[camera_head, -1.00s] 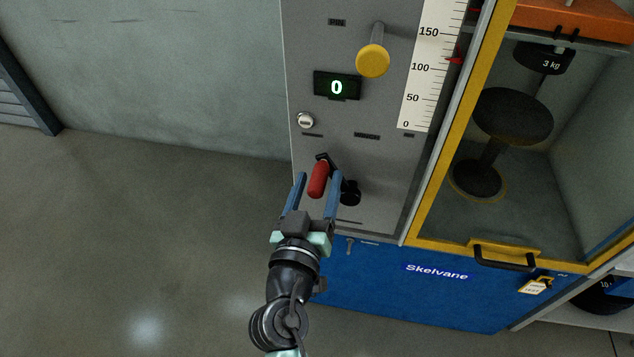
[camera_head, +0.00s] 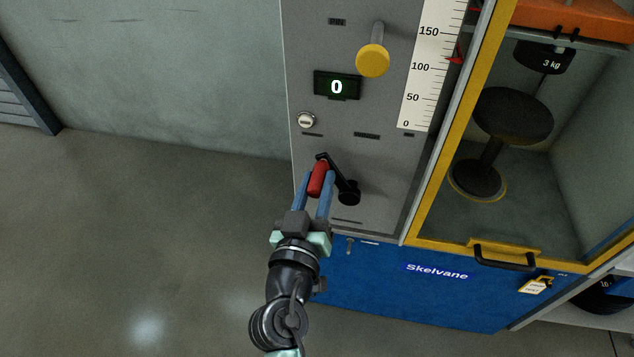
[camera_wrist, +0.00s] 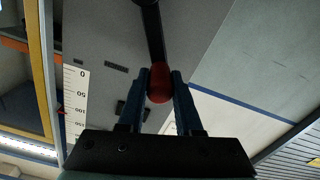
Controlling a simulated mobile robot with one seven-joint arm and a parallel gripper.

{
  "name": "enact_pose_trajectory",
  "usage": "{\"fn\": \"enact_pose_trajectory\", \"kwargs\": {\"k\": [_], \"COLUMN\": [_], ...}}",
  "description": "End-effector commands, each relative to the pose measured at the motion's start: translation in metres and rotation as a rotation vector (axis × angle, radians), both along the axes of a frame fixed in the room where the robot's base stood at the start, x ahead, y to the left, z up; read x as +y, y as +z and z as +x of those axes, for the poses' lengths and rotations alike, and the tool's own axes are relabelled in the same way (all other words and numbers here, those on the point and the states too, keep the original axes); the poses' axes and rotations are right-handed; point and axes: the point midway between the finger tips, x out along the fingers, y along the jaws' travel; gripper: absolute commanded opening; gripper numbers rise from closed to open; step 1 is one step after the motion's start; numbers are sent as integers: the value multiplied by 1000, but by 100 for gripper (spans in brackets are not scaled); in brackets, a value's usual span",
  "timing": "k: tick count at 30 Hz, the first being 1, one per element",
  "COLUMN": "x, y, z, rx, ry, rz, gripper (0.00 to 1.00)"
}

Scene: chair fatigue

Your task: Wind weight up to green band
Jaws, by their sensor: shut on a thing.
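A black crank (camera_head: 346,184) with a red handle (camera_head: 318,178) sits low on the grey panel, its arm reaching up and left from the hub. My gripper (camera_head: 317,180) is shut on the red handle, with blue fingers on both sides of it. The wrist view shows the red handle (camera_wrist: 160,84) between the fingers. A weight marked 3 kg (camera_head: 545,58) hangs inside the yellow-framed cabinet above a dark round stool (camera_head: 513,115). A white scale (camera_head: 421,80) has a red pointer (camera_head: 454,59) a little above 100. No green band shows.
A yellow knob (camera_head: 373,61), a display reading 0 (camera_head: 337,86) and a silver button (camera_head: 306,120) are on the panel above the crank. Floor at left is clear.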

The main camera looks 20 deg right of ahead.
Motion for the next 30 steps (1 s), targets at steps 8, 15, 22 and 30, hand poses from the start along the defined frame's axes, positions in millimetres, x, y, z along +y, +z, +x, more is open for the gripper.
{"fn": "enact_pose_trajectory", "kwargs": {"k": [8,15,22,30], "x": [0,0,-1,-8], "y": [0,0,0,2], "z": [0,0,0,-1], "rx": [0,0,-2,-20], "ry": [1,1,0,-1], "rz": [2,2,5,31], "gripper": [0,0,0,0]}}
